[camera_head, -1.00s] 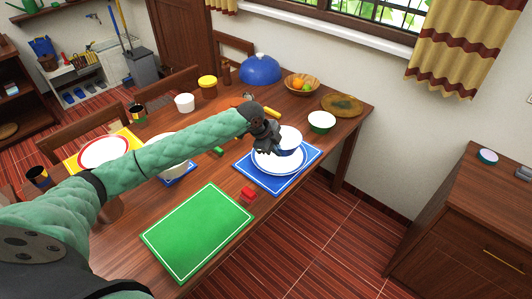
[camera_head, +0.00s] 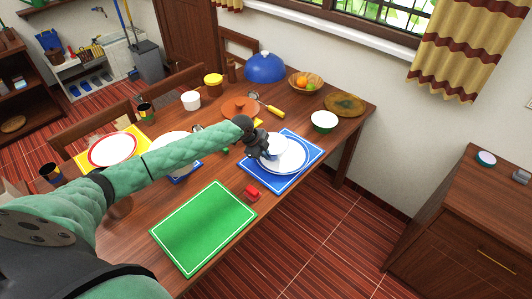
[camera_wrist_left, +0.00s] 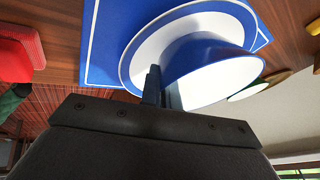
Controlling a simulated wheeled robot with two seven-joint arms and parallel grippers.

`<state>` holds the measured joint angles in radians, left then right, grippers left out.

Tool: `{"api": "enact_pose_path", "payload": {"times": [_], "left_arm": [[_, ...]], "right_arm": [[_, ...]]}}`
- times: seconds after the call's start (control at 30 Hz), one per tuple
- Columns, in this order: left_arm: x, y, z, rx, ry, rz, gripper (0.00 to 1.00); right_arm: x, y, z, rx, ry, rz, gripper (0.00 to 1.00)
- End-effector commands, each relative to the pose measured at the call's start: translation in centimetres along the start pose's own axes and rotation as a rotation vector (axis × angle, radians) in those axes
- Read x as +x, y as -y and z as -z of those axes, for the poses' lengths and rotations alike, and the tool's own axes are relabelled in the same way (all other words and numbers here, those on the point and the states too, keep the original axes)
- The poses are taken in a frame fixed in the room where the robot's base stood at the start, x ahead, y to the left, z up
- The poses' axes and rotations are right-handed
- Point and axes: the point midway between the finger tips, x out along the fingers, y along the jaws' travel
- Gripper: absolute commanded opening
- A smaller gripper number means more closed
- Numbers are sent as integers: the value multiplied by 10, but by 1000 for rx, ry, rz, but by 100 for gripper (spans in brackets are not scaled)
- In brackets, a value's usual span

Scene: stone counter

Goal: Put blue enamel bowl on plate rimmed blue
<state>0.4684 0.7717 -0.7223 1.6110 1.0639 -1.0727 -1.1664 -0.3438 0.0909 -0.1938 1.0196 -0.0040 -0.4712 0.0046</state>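The blue enamel bowl (camera_head: 275,143), blue outside and white inside, is over the left part of the white plate rimmed blue (camera_head: 297,160). It is tilted in the left wrist view (camera_wrist_left: 215,60); whether it touches the plate is unclear. The plate lies on a blue placemat and also shows in the left wrist view (camera_wrist_left: 150,55). My left gripper (camera_head: 262,154) is at the bowl's near left side. Its two fingers (camera_wrist_left: 163,88) are close together at the bowl's wall, apparently pinching it. The gripper hides part of the bowl. My right gripper is not in view.
A red block (camera_head: 251,192) and a green placemat (camera_head: 203,228) lie nearer. A green bowl (camera_head: 324,122), a fruit bowl (camera_head: 305,82), a blue dome lid (camera_head: 264,67) and a terracotta lid (camera_head: 239,107) stand behind. The table's right edge is close to the blue placemat.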

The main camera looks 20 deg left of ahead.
Motion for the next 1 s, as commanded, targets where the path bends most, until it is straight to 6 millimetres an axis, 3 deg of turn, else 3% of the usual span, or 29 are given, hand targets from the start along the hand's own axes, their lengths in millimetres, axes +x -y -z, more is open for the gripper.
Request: {"api": "enact_pose_path", "payload": {"times": [0.37, 0.97, 1.0], "left_arm": [[4, -2, -2, 0, 0, 1, 0], [14, -5, -6, 0, 0, 1, 0], [14, -5, -6, 0, 0, 1, 5]], "right_arm": [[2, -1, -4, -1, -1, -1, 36], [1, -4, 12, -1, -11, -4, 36], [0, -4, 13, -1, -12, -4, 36]]}}
